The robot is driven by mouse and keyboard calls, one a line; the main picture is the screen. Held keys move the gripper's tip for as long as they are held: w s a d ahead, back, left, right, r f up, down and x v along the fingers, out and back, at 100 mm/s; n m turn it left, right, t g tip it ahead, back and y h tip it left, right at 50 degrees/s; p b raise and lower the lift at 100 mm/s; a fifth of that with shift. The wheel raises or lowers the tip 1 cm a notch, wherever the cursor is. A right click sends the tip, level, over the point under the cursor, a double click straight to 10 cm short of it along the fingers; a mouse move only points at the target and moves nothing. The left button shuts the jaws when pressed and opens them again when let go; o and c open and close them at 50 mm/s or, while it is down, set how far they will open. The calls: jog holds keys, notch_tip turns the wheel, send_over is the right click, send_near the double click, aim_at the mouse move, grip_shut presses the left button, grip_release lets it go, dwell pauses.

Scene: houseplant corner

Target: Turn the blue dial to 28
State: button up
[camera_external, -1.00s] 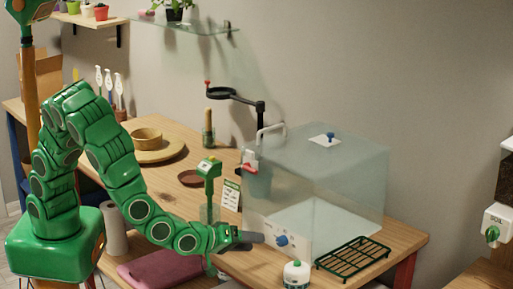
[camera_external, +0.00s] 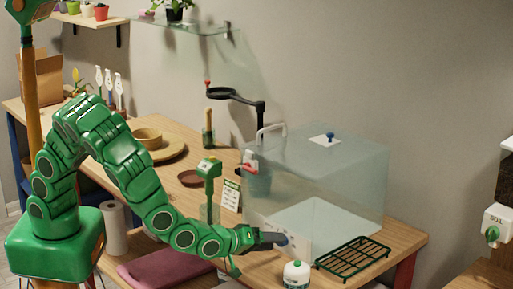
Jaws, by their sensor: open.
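The blue dial sits low on the front panel of the clear glass box (camera_external: 335,185) on the wooden table. In the external view my gripper (camera_external: 273,239) is right at the dial, and its fingers cover most or all of it. The dial's pointer and the numbers around it cannot be read. My gripper is open, with its fingers pointing right toward the panel. Whether the fingers touch the dial cannot be told.
A green wire rack (camera_external: 353,257) and a small white bottle (camera_external: 296,275) stand close to my gripper at the table's front. A green-topped meter (camera_external: 208,180) and a card (camera_external: 231,195) stand left of the box. A blue knob (camera_external: 331,135) is on the lid.

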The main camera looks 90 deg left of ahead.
jog(key=shift+w+a+f, duration=0.15)
jog(key=shift+w+a, duration=0.1)
jog(key=shift+w, duration=0.25)
jog(key=shift+c, duration=0.4)
jog(key=c, duration=1)
